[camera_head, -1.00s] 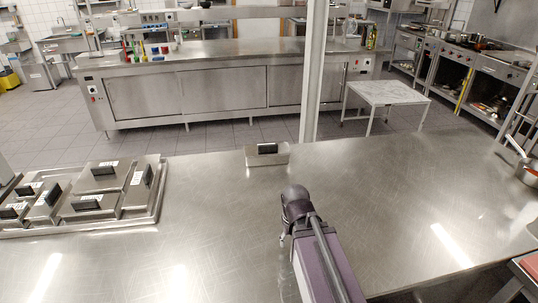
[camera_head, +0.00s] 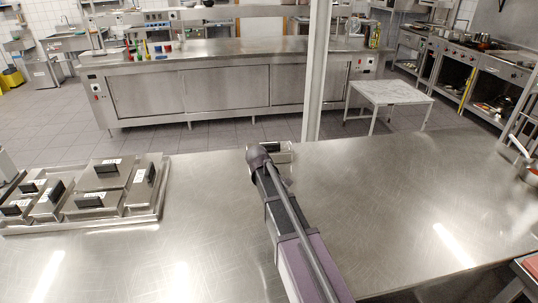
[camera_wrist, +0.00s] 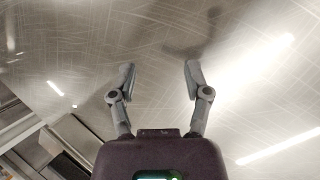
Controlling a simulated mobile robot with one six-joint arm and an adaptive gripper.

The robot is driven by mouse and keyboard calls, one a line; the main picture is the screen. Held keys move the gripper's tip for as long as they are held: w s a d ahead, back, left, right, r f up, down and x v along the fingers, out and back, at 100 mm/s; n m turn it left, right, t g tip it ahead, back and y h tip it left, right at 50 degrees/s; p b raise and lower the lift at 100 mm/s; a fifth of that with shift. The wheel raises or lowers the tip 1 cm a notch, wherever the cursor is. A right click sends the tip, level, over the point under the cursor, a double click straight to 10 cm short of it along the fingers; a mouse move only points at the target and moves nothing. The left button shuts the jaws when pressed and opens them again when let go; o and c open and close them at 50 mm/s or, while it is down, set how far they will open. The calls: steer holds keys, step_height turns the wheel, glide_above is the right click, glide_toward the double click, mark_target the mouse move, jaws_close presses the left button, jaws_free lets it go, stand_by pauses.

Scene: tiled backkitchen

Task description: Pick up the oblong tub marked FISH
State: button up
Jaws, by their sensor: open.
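Several oblong steel tubs with black handles and small white labels stand on a tray at the left in the head view; one is the upper tub (camera_head: 108,174), another the right-hand tub (camera_head: 144,184). A single steel tub (camera_head: 285,156) stands apart near the counter's far edge, partly hidden behind my arm. I cannot read the labels, so I cannot tell which tub says FISH. In the wrist view my gripper (camera_wrist: 158,73) is open and empty, with bare steel counter between and beyond its fingers. My gripper does not show clearly in the head view.
The tray (camera_head: 130,221) sits on the steel counter (camera_head: 400,210). The counter is clear to the right of my arm. A white post (camera_head: 315,75) rises behind the far edge. Metal edges (camera_wrist: 35,130) show at the wrist view's lower left; I cannot tell what they belong to.

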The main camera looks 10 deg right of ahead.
steer(key=w+a+r+n+h, duration=0.1)
steer(key=w+n, duration=0.1)
steer(key=w, duration=0.3)
steer(key=w+a+r+n+h, duration=0.1)
steer(key=w+a+r+h, duration=0.1)
steer(key=w, duration=0.4)
steer(key=w+a+r+n+h, duration=0.1)
steer(key=w+a+n, duration=0.1)
steer(key=w, duration=0.4)
steer(key=shift+r+n, duration=0.15)
steer(key=shift+n, duration=0.15)
steer(key=w+a+r+n+h, duration=0.4)
steer(key=w+a, duration=0.3)
steer(key=w, duration=0.3)
steer(key=shift+w+a+r, duration=0.15)
steer(key=shift+w+r, duration=0.25)
steer(key=shift+r, duration=0.15)
steer(key=b, duration=0.3)
glide_toward(270, 150)
steer(key=d, duration=0.2)
steer(key=d+r, duration=0.1)
steer(key=shift+w+d, duration=0.35)
steer(key=shift+d, duration=0.05)
steer(key=shift+d+f, duration=0.15)
steer(key=shift+d, duration=0.3)
